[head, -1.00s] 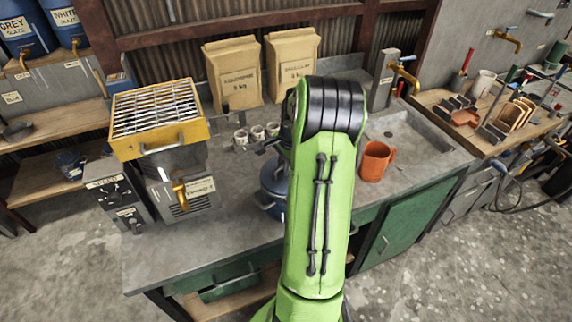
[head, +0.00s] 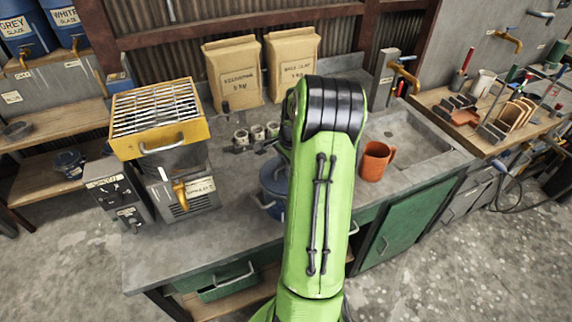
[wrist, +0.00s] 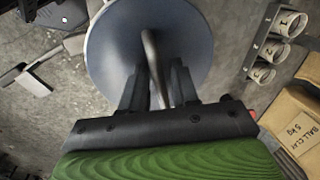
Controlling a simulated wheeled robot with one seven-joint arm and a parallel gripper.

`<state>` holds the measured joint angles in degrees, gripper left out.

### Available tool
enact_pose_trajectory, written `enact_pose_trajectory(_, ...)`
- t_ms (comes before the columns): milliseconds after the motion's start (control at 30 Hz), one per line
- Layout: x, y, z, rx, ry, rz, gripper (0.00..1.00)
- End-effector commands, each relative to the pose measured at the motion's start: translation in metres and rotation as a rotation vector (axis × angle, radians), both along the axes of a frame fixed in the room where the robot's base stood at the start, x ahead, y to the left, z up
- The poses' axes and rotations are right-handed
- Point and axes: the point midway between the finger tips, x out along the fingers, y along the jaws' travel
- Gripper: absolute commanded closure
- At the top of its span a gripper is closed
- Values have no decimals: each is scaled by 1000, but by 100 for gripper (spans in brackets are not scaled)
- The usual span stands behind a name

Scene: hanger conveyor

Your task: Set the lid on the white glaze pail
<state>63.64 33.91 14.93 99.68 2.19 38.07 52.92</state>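A round blue-grey lid (wrist: 108,45) with a thin arched handle (wrist: 154,60) fills the upper middle of the wrist view. My gripper (wrist: 160,80) has its two dark fingers on either side of that handle; whether they press on it is unclear. In the head view my green arm hides the gripper and much of a blue round vessel or lid (head: 270,184) on the bench. A blue pail labelled white glaze (head: 68,18) stands on the upper left shelf, cut by the frame edge, its top out of view.
A blue pail labelled grey glaze (head: 22,30) stands beside it. A yellow-framed grill unit (head: 165,150) stands on the bench (head: 240,240) at left. Small numbered cups (head: 257,134) and paper clay bags (head: 230,75) are behind. An orange mug (head: 373,162) stands right of my arm.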

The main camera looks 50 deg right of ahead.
Motion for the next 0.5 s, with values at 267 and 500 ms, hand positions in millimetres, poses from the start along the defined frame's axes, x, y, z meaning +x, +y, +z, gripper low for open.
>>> enact_pose_trajectory(267,-1,0,0,2,2,-1,41)
enact_pose_trajectory(500,-2,0,3,3,4,-2,41)
